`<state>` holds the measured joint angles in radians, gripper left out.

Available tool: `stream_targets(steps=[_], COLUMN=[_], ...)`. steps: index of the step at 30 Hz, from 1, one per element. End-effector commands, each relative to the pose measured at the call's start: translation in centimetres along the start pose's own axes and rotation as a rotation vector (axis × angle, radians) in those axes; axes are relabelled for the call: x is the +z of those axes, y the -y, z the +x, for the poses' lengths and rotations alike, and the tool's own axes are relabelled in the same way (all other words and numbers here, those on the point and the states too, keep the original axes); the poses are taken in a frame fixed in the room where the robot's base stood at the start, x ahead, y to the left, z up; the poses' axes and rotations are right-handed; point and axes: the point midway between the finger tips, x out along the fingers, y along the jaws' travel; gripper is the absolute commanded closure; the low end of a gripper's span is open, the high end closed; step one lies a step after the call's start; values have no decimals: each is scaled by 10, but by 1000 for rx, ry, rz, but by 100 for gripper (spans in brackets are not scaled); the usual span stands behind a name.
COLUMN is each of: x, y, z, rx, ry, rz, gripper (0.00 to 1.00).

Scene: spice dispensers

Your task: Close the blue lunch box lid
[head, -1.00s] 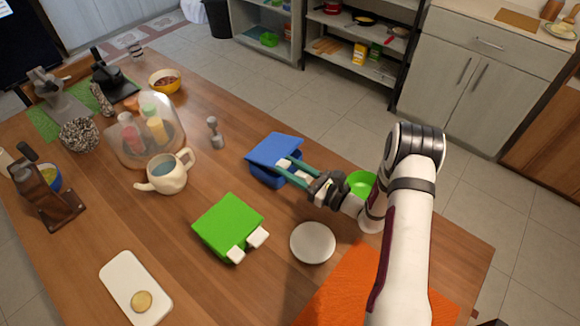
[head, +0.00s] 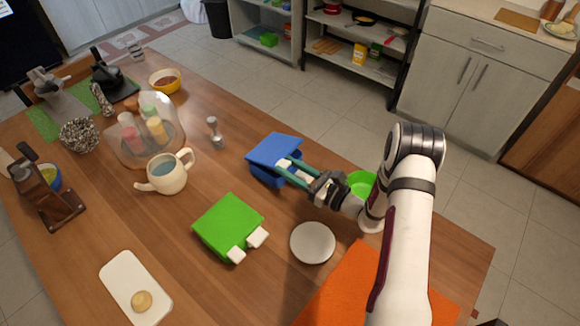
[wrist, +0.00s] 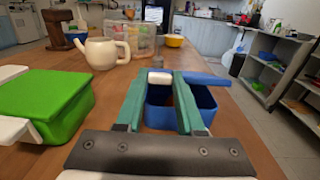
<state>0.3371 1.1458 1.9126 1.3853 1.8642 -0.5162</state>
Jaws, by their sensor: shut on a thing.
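In the wrist view the lid (wrist: 205,79) shows nearly edge-on over the open box (wrist: 204,98). My gripper (head: 287,165) reaches in from the right. Its green fingertips (wrist: 161,74) are shut on the white latch (wrist: 160,79) at the lid's near edge. The box's inside is mostly hidden.
A green lunch box (head: 228,226) with white latches stands at the near left. A white plate (head: 312,243) and a green bowl (head: 361,184) lie nearer my arm. A grey shaker (head: 214,132) and a teapot (head: 166,174) stand to the left. The table's far edge runs behind the blue box.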

Motion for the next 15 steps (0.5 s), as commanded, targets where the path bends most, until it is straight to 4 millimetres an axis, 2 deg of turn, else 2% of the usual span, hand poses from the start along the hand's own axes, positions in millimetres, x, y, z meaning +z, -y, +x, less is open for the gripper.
stream_targets(steps=[8,15], x=[-5,-46], y=[0,0], z=[-2,-9], rx=[-1,0], ry=[-1,-2], rz=[2,1], gripper=[100,100])
